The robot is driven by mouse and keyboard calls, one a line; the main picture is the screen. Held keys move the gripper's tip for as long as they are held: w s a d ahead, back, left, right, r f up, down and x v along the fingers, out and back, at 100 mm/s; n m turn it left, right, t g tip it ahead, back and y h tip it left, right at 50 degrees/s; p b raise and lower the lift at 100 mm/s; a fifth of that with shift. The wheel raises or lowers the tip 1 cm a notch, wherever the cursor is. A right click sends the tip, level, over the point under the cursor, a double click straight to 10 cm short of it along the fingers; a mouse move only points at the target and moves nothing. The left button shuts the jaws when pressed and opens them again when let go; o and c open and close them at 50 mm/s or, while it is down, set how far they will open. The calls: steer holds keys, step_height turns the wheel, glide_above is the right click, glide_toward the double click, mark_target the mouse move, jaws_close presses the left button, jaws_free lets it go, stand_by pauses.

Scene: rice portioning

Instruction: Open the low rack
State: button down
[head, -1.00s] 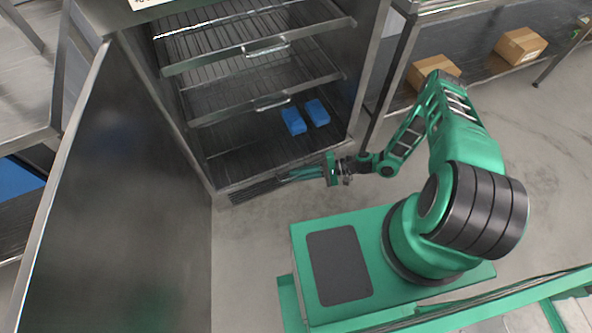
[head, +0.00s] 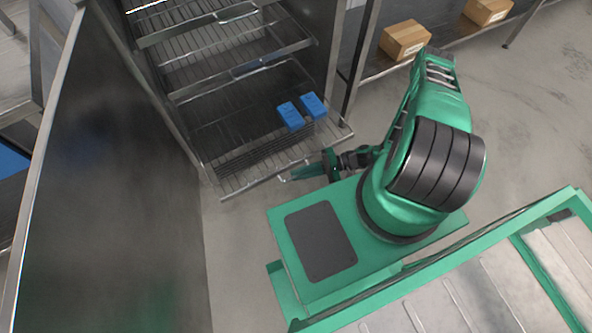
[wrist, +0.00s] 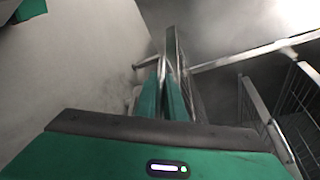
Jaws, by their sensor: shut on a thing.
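The low rack (head: 229,187) is a wire shelf at the bottom of the steel cabinet. It is slid partly out, its front bar beyond the cabinet opening. Two blue blocks (head: 290,117) lie on it, towards the right. My gripper (head: 286,178) reaches in from the right, low at the rack's front bar, and is shut on the rack's front handle. In the wrist view my green fingers (wrist: 166,95) are close together at a metal bar (wrist: 240,55). The exact contact is hidden by the fingers.
The cabinet door (head: 105,170) stands wide open on the left. A middle rack (head: 200,88) sits inside above the low rack. A shelf with cardboard boxes (head: 405,40) is at the upper right. Clear floor (head: 235,255) lies between the door and my base.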

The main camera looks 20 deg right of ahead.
steer(key=shift+w+d, duration=0.1)
steer(key=c, duration=1.8)
jaws_free()
steer(key=shift+c, duration=0.2)
steer(key=shift+d, duration=0.1)
steer(key=v, duration=1)
steer(key=shift+d, duration=0.35)
